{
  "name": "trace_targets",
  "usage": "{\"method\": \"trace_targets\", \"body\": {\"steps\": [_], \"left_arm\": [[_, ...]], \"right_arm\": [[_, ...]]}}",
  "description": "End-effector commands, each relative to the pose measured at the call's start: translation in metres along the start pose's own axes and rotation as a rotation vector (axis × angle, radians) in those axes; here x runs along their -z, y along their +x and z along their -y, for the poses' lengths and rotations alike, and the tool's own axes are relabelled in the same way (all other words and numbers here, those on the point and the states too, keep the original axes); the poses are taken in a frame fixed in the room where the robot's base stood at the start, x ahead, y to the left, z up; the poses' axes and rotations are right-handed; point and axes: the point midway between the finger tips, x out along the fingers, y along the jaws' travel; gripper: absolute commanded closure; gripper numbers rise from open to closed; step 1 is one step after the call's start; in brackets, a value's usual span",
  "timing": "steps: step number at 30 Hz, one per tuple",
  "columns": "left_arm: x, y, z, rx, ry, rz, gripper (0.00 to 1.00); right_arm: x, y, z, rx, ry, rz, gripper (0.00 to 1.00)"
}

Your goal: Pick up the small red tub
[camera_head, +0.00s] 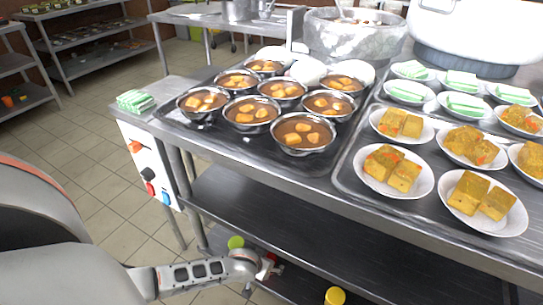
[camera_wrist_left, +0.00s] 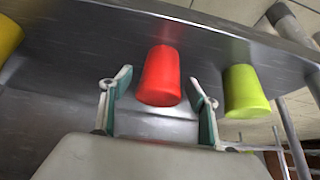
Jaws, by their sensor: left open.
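The small red tub (camera_wrist_left: 160,75) stands on the metal lower shelf (camera_wrist_left: 215,40) in the left wrist view. My left gripper (camera_wrist_left: 159,78) is open, with one finger on each side of the tub and gaps visible between fingers and tub. In the head view, my left gripper (camera_head: 268,267) reaches in at the lower shelf, and only bits of red show around it; most of the tub is hidden there. My right gripper is not in view.
A lime green tub (camera_wrist_left: 246,92) stands close right of the red one, near the right finger. A yellow tub (camera_head: 335,296) stands farther along the shelf. The metal table above (camera_head: 240,150) carries bowls of brown food (camera_head: 303,132) and plates.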

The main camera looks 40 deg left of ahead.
Motion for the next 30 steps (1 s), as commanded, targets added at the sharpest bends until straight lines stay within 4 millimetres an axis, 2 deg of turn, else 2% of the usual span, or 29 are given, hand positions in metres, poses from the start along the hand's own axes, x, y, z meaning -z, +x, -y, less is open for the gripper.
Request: {"method": "trace_targets", "body": {"steps": [6, 7, 12, 23, 30], "left_arm": [[0.003, 0.000, 0.000, -0.001, 0.000, -0.004, 0.39], [0.003, 0.000, 0.000, -0.001, 0.000, -0.004, 0.42], [0.003, 0.000, 0.000, -0.001, 0.000, -0.003, 0.84], [0.004, -0.002, -0.001, -0.001, -0.001, -0.004, 0.84], [0.022, -0.020, -0.002, -0.004, -0.002, -0.014, 0.84]], "right_arm": [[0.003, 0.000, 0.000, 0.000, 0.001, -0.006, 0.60], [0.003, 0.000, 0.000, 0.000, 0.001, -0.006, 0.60], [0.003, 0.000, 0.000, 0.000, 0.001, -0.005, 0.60], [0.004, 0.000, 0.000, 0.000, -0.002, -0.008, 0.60], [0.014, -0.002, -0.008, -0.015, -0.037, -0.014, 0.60]]}}
